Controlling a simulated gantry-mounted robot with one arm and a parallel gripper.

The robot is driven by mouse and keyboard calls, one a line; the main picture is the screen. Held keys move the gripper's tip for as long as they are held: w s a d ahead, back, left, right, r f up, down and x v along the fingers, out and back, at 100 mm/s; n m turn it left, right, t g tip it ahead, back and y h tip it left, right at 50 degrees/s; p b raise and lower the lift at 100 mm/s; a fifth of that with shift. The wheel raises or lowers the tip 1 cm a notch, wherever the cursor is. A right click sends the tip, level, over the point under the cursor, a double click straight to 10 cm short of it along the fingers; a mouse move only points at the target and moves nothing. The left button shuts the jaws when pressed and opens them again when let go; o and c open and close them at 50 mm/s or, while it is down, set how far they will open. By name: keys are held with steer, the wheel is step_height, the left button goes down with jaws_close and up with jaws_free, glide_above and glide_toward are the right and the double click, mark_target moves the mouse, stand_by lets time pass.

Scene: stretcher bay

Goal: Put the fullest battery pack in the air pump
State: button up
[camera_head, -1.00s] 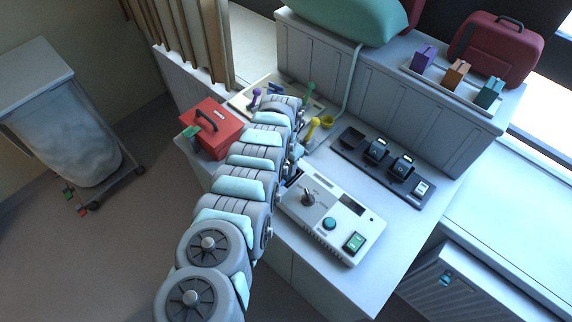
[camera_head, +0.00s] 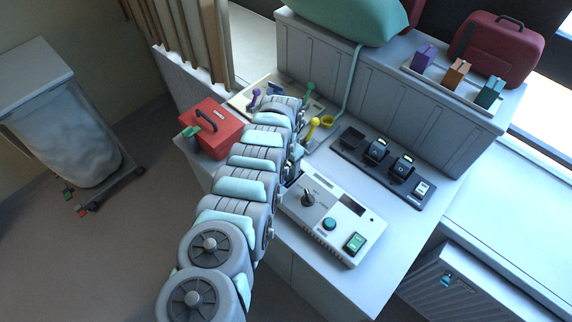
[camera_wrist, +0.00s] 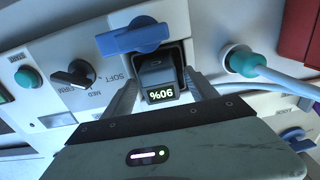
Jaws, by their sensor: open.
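The air pump (camera_head: 345,232) is a pale console with a dark knob, a teal button and a lit green switch. In the wrist view, its face (camera_wrist: 45,52) shows the knob and button. A dark battery pack (camera_wrist: 158,78) with a display reading 90%, upside down in the picture, sits in a dark-rimmed opening of the pump. A blue lever (camera_wrist: 133,37) lies across just above it. My gripper (camera_wrist: 164,84) is open, with a finger on either side of the pack; contact cannot be told. In the head view my arm hides the gripper and that opening.
A dark charging rack (camera_head: 389,178) holds two dark packs (camera_head: 376,151) (camera_head: 401,168); its left bay looks empty. A teal plug with a pale hose (camera_wrist: 243,61) is right of my gripper. A red box (camera_head: 212,129) stands left of my arm.

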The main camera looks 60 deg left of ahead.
steer(key=shift+r+p, duration=0.7)
steer(key=shift+r, duration=1.2)
step_height(320, 180, up, 9)
steer(key=b, duration=0.1)
steer(key=shift+b, duration=0.35)
steer(key=shift+f, duration=0.1)
